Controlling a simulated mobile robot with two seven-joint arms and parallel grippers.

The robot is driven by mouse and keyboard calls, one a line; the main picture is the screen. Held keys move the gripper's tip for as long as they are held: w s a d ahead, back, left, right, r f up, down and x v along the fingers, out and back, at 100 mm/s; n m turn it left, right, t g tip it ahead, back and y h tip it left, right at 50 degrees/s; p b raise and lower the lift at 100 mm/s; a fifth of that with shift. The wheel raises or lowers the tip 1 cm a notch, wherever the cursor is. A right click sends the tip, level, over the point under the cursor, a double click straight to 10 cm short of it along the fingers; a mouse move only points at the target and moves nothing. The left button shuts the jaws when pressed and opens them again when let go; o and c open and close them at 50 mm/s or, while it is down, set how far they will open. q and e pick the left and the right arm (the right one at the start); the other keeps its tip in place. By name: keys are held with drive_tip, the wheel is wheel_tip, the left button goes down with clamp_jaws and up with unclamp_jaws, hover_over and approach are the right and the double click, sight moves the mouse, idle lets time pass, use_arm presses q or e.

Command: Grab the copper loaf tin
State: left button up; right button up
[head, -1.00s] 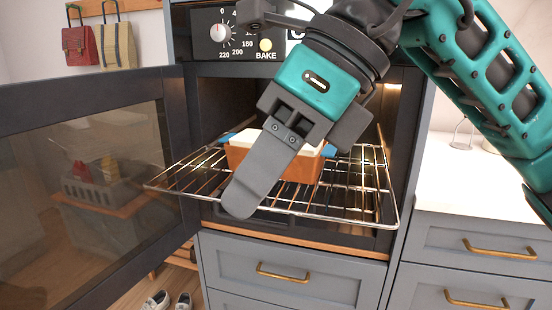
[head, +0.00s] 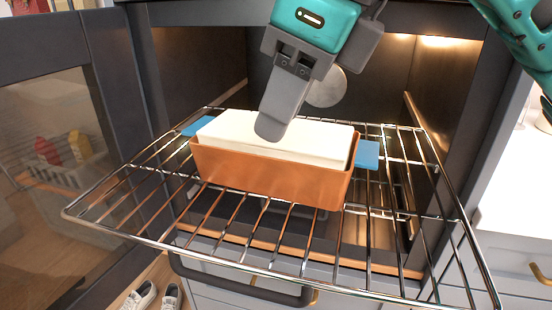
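The copper loaf tin (head: 270,178) is an orange-brown oblong tin with a cream block filling its top. It sits on the wire oven rack, with a blue tab (head: 367,154) at its right end and another (head: 198,126) at its left end. My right gripper (head: 297,108) is above the tin and pointing down. Its near finger overlaps the cream top in the picture; I cannot tell whether it touches. My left gripper is out of view.
The wire rack (head: 250,262) is pulled out of the open oven. The oven door (head: 55,130) stands open at the left. The oven's right wall is close beside the rack. A white counter (head: 515,185) is at the right, and shoes (head: 140,297) are on the floor.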

sight(257, 180)
drive_tip(key=x, duration=0.3)
drive_tip(key=shift+f, duration=0.2)
drive_tip(key=b+x, duration=0.1)
drive_tip(key=x, duration=0.5)
drive_tip(key=shift+b, duration=0.4)
drive_tip(key=shift+c, duration=0.2)
clamp_jaws()
idle(0.6)
